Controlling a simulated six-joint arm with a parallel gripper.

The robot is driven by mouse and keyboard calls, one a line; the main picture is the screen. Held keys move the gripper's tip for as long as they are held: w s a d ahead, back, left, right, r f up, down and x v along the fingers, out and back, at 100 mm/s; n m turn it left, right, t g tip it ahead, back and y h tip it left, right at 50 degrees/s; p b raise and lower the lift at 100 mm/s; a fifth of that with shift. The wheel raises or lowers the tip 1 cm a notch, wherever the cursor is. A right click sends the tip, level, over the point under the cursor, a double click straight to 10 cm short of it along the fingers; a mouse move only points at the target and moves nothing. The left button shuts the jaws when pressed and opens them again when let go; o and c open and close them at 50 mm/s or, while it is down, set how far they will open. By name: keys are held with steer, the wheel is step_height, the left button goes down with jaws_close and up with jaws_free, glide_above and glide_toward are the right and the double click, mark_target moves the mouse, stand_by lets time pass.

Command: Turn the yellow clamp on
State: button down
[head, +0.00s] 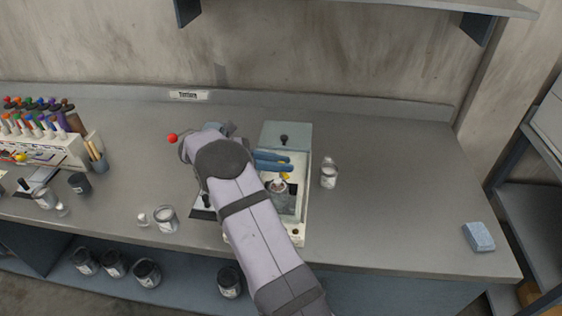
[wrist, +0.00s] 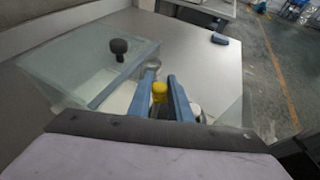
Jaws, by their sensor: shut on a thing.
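The yellow clamp (head: 285,176) sits at the middle of the machine with a clear lid and a pale base (head: 297,228) on the bench. It also shows in the wrist view (wrist: 159,91), between the two blue fingers. My gripper (head: 288,165) reaches in from the left over the machine, and in the wrist view (wrist: 160,86) its fingers are shut on the yellow clamp. The clamp's lower part is hidden by the fingers. A small round pot (head: 277,187) lies just below the clamp inside the machine.
A clear lid with a dark knob (head: 284,139) stands at the machine's back. A small can (head: 329,174) stands close on the right. A blue sponge-like block (head: 478,237) lies far right; the bench between is clear.

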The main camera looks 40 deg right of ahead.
steer(key=c, duration=1.6)
jaws_free()
steer(key=shift+b+v, duration=1.1)
steer(key=shift+v, duration=2.55)
steer(key=shift+r, duration=0.1)
